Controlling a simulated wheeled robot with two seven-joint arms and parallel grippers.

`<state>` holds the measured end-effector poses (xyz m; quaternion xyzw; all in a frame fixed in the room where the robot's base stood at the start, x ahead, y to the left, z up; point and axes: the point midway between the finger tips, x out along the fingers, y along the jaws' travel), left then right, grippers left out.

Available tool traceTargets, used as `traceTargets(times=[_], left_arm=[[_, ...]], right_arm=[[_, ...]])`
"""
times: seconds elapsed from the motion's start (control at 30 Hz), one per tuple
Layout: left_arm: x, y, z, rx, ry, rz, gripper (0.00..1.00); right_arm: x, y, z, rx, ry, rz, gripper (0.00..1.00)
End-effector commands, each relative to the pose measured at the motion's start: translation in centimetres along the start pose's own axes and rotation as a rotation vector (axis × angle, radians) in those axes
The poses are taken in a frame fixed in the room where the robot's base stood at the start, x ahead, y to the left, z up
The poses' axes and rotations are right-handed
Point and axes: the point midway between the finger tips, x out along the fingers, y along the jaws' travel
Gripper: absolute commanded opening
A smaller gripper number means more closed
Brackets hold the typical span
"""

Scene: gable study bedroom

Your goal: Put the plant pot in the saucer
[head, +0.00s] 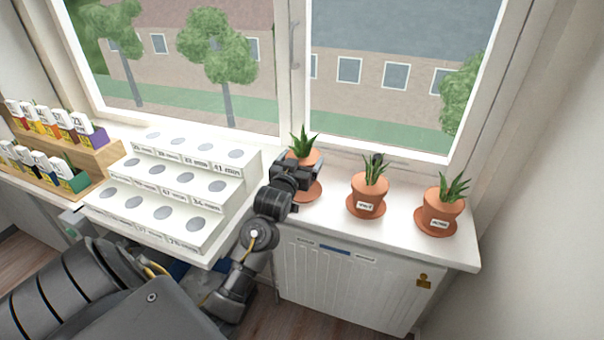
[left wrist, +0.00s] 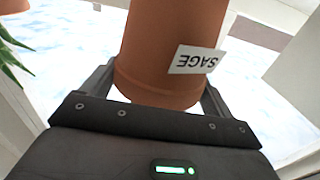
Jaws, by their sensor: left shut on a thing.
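My left gripper (head: 297,174) is shut on a terracotta plant pot (head: 303,155) with a spiky green plant, at the left of the row on the windowsill. In the left wrist view the pot (left wrist: 170,45) sits between the fingers, its SAGE label upside down in the picture. A terracotta saucer (head: 309,191) shows on the sill just below the gripper, partly hidden by it. The pot appears held above this saucer; its base is hidden in the head view. My right gripper is not in view.
Two labelled pots, a middle one (head: 369,190) and a right one (head: 442,209), stand in their own saucers on the windowsill (head: 400,240). A white stepped stand (head: 150,190) with round recesses is left of my gripper. A wooden rack (head: 95,160) of colourful packets stands farther left.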

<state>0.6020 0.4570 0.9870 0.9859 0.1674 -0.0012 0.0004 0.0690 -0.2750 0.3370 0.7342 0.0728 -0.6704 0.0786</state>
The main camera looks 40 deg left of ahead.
Motion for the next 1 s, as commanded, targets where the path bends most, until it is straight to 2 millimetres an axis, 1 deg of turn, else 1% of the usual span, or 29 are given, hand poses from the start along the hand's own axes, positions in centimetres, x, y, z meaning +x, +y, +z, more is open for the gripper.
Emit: traceTargets(times=[0.17, 0.23, 0.4, 0.5, 0.87, 0.9, 1.0], left_arm=[[0.0, 0.0, 0.2, -0.001, 0.007, 0.0, 0.17], [0.0, 0.0, 0.8, -0.001, 0.005, 0.001, 0.17], [0.0, 0.0, 3.1, 0.0, 0.004, 0.0, 0.17], [0.0, 0.0, 3.7, 0.0, 0.007, 0.0, 0.17], [0.0, 0.0, 4.0, 0.0, 0.007, 0.0, 0.17], [0.0, 0.0, 4.3, 0.0, 0.001, 0.0, 0.89], [0.0, 0.0, 4.3, 0.0, 0.001, 0.001, 1.0]], right_arm=[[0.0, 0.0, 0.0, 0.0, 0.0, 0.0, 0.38], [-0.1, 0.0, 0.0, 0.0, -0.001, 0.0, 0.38], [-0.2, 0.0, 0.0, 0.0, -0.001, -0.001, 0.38], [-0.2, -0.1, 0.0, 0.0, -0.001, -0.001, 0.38], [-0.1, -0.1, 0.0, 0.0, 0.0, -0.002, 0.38], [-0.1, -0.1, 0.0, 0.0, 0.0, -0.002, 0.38], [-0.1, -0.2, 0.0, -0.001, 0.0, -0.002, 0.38]])
